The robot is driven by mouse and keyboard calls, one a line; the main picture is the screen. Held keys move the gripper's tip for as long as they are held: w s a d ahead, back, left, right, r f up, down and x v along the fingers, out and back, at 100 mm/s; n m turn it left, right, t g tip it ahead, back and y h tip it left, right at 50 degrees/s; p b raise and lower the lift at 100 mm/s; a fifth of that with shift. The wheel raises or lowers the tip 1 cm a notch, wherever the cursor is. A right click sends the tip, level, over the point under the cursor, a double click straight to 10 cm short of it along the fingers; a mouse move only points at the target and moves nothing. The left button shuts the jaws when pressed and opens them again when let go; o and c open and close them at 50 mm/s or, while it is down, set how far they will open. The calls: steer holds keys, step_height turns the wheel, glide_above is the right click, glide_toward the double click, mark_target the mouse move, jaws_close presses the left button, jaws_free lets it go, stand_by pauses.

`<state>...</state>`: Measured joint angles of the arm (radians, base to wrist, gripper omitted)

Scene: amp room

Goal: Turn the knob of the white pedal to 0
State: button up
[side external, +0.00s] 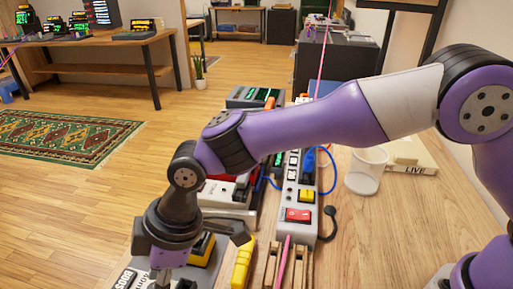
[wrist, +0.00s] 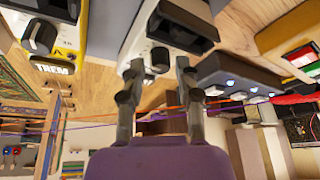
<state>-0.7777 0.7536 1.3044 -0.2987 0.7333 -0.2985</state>
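In the wrist view, the white pedal (wrist: 139,34) is at the top centre, with a large black block-like part (wrist: 183,25) on it. A black round knob (wrist: 160,57) with a light mark shows on its face. My gripper (wrist: 158,66) is open, with one dark finger on each side of the knob in the picture. I cannot tell whether either finger touches it. In the side external view, my gripper (side external: 160,270) points down over the pedals at the bottom left, and its fingertips are not clearly visible. Which pedal lies under it there is unclear.
A yellow TREM pedal (wrist: 71,25) is left of the white one, and a dark blue pedal (wrist: 235,75) is right. In the side external view, a power strip (side external: 299,195) with cables and a white cup (side external: 366,171) stand to the right. Cables cross the wrist view.

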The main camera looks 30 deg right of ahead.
steer(key=shift+a+f, duration=0.15)
steer(key=shift+f, duration=0.25)
jaws_close()
steer(key=shift+w+n, duration=0.1)
steer(key=shift+n, duration=0.3)
steer(key=n+g, duration=0.1)
steer(key=n, duration=0.1)
steer(key=shift+w+n, duration=0.1)
steer(key=shift+n, duration=0.2)
steer(key=shift+w+n+g+h, duration=0.15)
steer(key=shift+n+g, duration=0.25)
steer(key=shift+n, duration=0.45)
steer(key=shift+s+n+g+h, duration=0.15)
steer(key=shift+n+g, duration=0.25)
steer(key=shift+n, duration=0.45)
steer(key=shift+w, duration=0.1)
